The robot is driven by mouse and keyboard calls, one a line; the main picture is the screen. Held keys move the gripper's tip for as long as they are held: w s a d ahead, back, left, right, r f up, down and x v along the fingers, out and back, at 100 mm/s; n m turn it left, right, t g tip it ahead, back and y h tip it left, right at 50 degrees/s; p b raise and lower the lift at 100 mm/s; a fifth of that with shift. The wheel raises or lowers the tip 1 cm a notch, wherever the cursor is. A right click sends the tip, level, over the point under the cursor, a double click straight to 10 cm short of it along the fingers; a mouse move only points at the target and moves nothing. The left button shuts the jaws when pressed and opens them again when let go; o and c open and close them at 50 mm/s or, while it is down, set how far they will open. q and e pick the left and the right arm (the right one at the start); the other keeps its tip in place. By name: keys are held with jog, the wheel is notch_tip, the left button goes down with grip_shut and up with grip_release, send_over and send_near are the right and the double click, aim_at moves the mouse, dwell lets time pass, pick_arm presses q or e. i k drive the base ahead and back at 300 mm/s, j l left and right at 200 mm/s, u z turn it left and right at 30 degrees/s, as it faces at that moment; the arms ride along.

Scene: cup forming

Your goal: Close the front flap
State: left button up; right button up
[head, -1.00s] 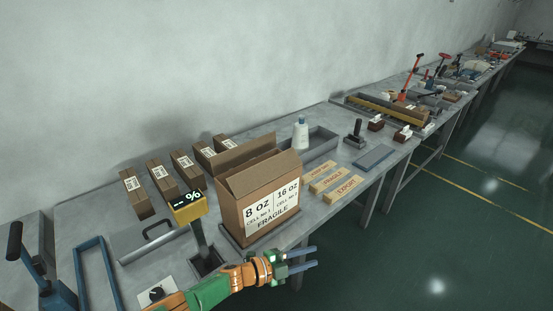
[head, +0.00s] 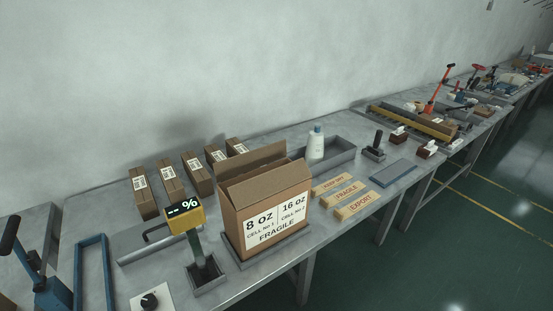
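The brown cardboard box (head: 268,213) stands upright on a dark grey base plate (head: 246,265) near the front edge of the bench. Its labelled face reads 8 OZ, 16 OZ and FRAGILE. The back flap (head: 248,158) stands up along the far side. A brown panel (head: 262,183), which looks like the front flap, slopes inward over the top; I cannot tell if it lies fully flat. The side flaps are hard to make out. Neither of my grippers is in the head view.
A percent display on a post (head: 185,217) stands close left of the box. Wooden stamp blocks (head: 347,193) lie to its right. A white bottle (head: 316,143) stands by a grey tray (head: 340,155) behind. Several small cartons (head: 197,174) line the back left.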

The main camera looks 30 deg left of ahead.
aim_at(244, 195)
jog(key=i+l+u, duration=1.2)
jog(key=l, duration=0.2)
jog(key=i+l+u, duration=0.15)
jog(key=l+u, duration=0.25)
jog(key=l, duration=0.2)
jog(key=i+l+u, duration=0.1)
jog(key=l+u, duration=0.25)
jog(key=l, duration=0.35)
jog(key=l+u, duration=0.4)
jog(key=l, duration=0.3)
jog(key=k+l+u, duration=0.1)
jog(key=l+u, duration=0.3)
jog(key=l, duration=0.35)
